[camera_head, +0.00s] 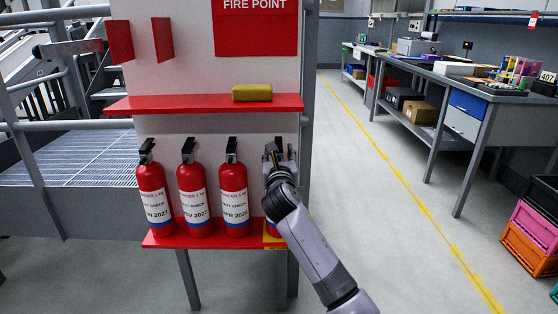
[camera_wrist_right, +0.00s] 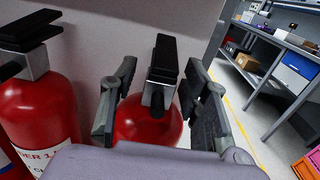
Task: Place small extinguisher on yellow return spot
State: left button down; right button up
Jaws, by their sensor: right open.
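A small red extinguisher stands at the right end of the lower red shelf, mostly hidden behind my right gripper (camera_head: 279,165) in the head view. Its red body (camera_wrist_right: 148,125) and black handle show in the right wrist view, between the two fingers. The right gripper is open, with one finger on each side of the extinguisher's top. The yellow return spot (camera_head: 273,241) shows at the shelf's right end, under this extinguisher; its exact seating is hidden by my arm. My left gripper is not in view.
Three more extinguishers, a left one (camera_head: 155,198), a middle one (camera_head: 194,199) and a right one (camera_head: 233,198), stand in a row on the lower shelf (camera_head: 160,241). The upper red shelf (camera_head: 150,104) holds a yellow block (camera_head: 252,92). Open floor lies to the right.

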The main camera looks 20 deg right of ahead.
jog(key=shift+s+a, duration=0.15)
jog(key=shift+s, duration=0.2)
jog(key=p+v, duration=0.1)
jog(key=v, duration=0.2)
jog(key=p+v, duration=0.2)
jog(key=v, duration=0.6)
jog(key=s+d+f+m+g+y, duration=0.1)
jog(key=s+f+m+g, duration=0.1)
jog(key=s+f+m, duration=0.45)
jog(key=s+f+m+g, duration=0.3)
jog(key=f+m, duration=0.1)
jog(key=f, duration=0.6)
jog(key=s+d+f+m+g+y, duration=0.1)
jog(key=s+f+m+g, duration=0.1)
jog(key=s+f+m, duration=0.5)
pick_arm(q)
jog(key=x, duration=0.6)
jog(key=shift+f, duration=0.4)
pick_arm(e)
jog(key=s+f+m+g+y, duration=0.1)
jog(key=s+f+m+g, duration=0.2)
jog(key=s+f+m, duration=0.3)
jog(key=s+a+f+m+g+y, duration=0.1)
jog(key=s+f+m+g, duration=0.3)
jog(key=s, duration=1.2)
notch_tip(320, 180, down, 5)
jog(key=m, duration=0.3)
jog(key=shift+y, duration=0.4)
